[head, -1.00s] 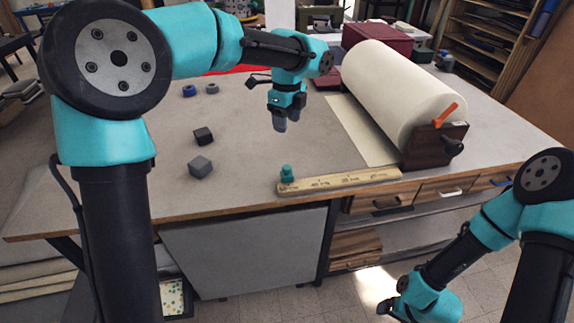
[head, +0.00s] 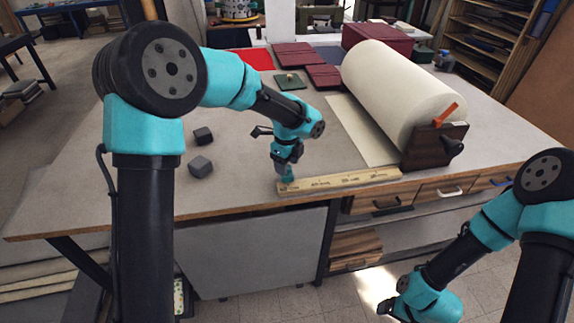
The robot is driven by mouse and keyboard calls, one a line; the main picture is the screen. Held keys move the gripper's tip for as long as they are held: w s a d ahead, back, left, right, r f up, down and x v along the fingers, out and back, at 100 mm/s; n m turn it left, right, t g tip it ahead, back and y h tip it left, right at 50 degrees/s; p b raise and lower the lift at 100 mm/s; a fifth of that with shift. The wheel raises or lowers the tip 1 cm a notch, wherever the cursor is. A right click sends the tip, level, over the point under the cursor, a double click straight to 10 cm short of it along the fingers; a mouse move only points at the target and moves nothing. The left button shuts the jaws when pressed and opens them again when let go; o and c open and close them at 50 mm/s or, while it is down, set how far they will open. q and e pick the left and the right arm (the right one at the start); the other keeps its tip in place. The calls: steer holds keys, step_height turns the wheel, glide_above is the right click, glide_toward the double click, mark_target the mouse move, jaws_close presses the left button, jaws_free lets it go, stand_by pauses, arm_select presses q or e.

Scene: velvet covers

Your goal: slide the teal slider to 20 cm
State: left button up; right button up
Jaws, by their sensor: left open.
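The teal slider (head: 287,179) sits near the left end of a pale wooden ruler rail (head: 345,181) along the table's front edge. The rail's printed marks are too small to read. My left gripper (head: 285,172) is open, pointing down right at the slider and covering much of it. I cannot tell whether the fingers touch it. My right arm hangs low at the right, in front of the table, with its gripper (head: 387,308) away from the rail. The state of its jaws is not clear.
Two dark grey blocks (head: 201,166) lie left of the rail. A large cream roll (head: 405,95) on a dark wooden stand (head: 437,145) is behind the rail's right end. Burgundy covers (head: 295,55) and a green one (head: 290,82) lie at the back. The table between is clear.

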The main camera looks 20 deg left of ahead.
arm_select(q)
steer(key=shift+f, duration=0.45)
jaws_close()
stand_by(0.3)
